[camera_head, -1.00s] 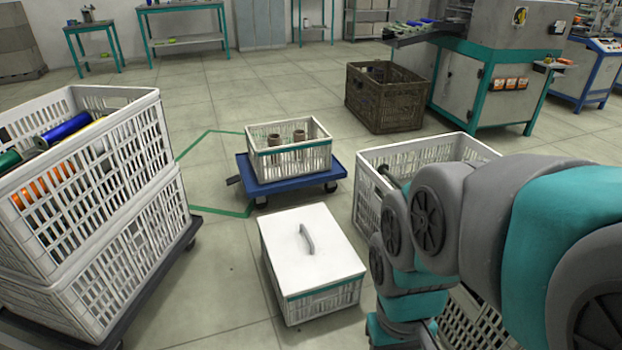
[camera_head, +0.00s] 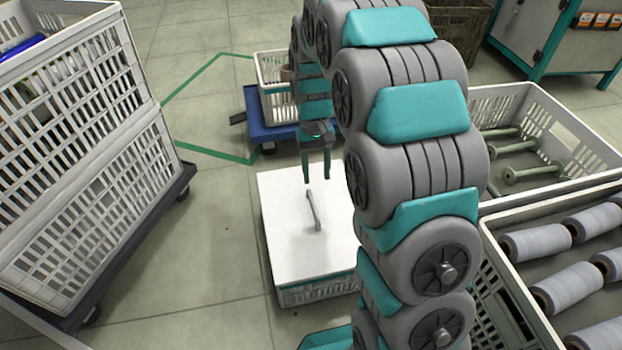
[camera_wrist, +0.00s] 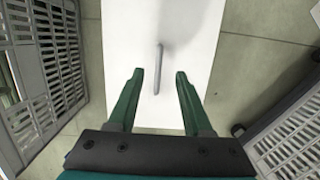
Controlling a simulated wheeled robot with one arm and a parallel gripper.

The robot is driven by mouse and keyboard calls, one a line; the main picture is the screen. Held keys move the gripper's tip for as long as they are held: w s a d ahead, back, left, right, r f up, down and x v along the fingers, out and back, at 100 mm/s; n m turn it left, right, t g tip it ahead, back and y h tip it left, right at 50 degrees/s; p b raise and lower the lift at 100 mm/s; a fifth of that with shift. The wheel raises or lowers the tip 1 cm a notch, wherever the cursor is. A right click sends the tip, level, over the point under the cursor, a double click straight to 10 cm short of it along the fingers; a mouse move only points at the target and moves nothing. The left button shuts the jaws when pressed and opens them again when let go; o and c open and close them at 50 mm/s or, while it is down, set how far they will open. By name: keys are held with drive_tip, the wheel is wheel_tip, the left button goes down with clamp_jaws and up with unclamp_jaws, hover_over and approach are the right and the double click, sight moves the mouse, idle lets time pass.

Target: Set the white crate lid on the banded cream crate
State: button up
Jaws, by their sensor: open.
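The white crate lid (camera_head: 285,230) with its grey bar handle (camera_head: 313,210) lies flat on a teal-banded crate (camera_head: 316,292) on the floor. My gripper (camera_head: 316,181) is above the lid, near the handle's far end, with its fingers pointing down. In the wrist view, the open gripper (camera_wrist: 160,74) has the handle (camera_wrist: 159,68) between its fingers in the picture, and the lid (camera_wrist: 195,40) fills the middle. I cannot tell how high the tips are.
Tall stacked white crates (camera_head: 85,145) on a dark dolly stand at left. At right are a white crate (camera_head: 582,133) with green spools and a nearer one with several grey-wound bobbins (camera_head: 575,285). Green floor tape (camera_head: 205,148) runs beside the blue dolly (camera_head: 265,140).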

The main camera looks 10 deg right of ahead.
drive_tip(key=b, duration=0.1)
approach(313, 203)
drive_tip(key=shift+s+f+b, duration=0.25)
drive_tip(key=shift+f+b, duration=0.1)
drive_tip(key=shift+f, duration=1.1)
drive_tip(key=shift+s+f+b, duration=0.25)
drive_tip(key=shift+f+b, duration=0.05)
drive_tip(key=shift+f, duration=1.2)
drive_tip(key=shift+s+f+b, duration=0.25)
drive_tip(key=shift+f+b, duration=0.1)
drive_tip(key=shift+f, duration=1.1)
clamp_jaws()
drive_tip(key=shift+r, duration=0.2)
drive_tip(key=shift+r+p, duration=0.75)
drive_tip(key=shift+r, duration=1.65)
